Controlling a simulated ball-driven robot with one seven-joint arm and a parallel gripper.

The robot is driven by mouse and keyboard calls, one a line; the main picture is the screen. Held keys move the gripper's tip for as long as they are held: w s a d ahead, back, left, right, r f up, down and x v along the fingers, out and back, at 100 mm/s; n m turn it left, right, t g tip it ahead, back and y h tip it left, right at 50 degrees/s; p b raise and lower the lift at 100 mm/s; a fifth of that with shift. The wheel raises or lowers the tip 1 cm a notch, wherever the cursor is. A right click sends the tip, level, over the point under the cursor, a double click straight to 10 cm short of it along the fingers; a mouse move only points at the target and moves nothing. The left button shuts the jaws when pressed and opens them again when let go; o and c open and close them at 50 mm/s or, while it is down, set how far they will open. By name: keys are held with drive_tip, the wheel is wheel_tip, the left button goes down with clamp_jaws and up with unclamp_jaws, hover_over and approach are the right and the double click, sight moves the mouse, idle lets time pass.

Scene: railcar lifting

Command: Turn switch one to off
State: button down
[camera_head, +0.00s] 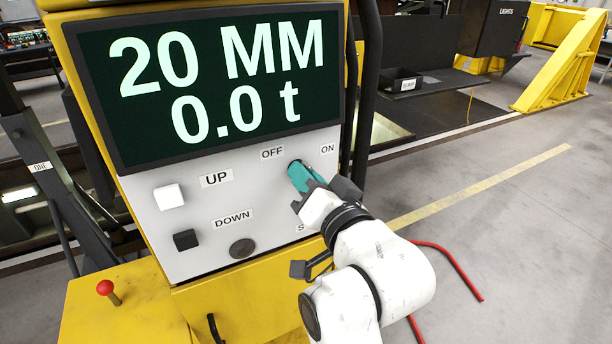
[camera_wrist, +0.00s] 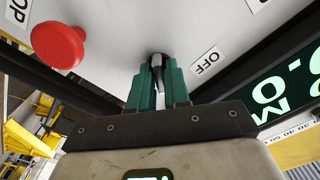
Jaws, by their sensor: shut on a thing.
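A dark rotary switch (camera_wrist: 157,62) sits on the light panel, between the OFF label (camera_head: 272,153) and the ON label (camera_head: 327,148). My gripper (camera_head: 303,174) reaches the panel from the lower right and covers most of the switch in the head view. In the wrist view my gripper (camera_wrist: 156,80) has a green finger on each side of the switch and is shut on it. The OFF label also shows in the wrist view (camera_wrist: 206,60), right of the fingers. I cannot tell clearly which way the switch points.
The display (camera_head: 215,80) above reads 20 MM and 0.0 t. A white button (camera_head: 168,196) by UP and a black button (camera_head: 185,240) by DOWN are at left. A red button (camera_wrist: 59,46) is near my gripper. A ONE label (camera_head: 40,166) is on a dark post.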

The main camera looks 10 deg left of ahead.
drive_tip(key=shift+n, duration=3.6)
drive_tip(key=c, duration=1.2)
unclamp_jaws()
drive_tip(key=b+v, duration=0.2)
drive_tip(key=v, duration=0.8)
drive_tip(key=shift+s+d, duration=0.25)
drive_tip(key=shift+s, duration=0.1)
drive_tip(key=shift+f, duration=0.15)
